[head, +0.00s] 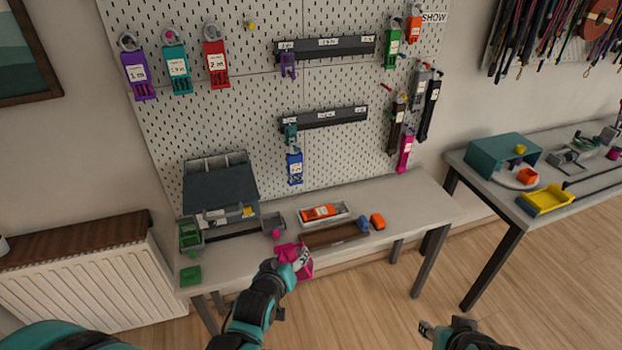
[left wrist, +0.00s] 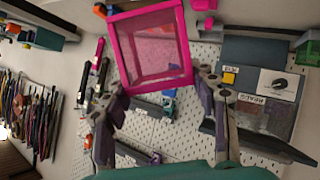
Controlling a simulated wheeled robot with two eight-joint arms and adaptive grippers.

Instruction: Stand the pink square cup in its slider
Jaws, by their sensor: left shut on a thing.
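The pink square cup (head: 292,252) is held by my left gripper (head: 298,264) at the front edge of the workbench. In the left wrist view the cup (left wrist: 150,48) is a see-through pink box with bright pink rims, between the two fingers of my left gripper (left wrist: 160,88). The fingers are shut on its sides. The cup looks tilted in the head view. A brown long tray (head: 335,236) with a blue piece (head: 364,224) at its right end lies just behind the cup; I cannot tell which part is the slider. My right gripper (head: 434,329) is low at right, away from the bench.
The pegboard (head: 250,110) rises behind. The bench's right end is clear.

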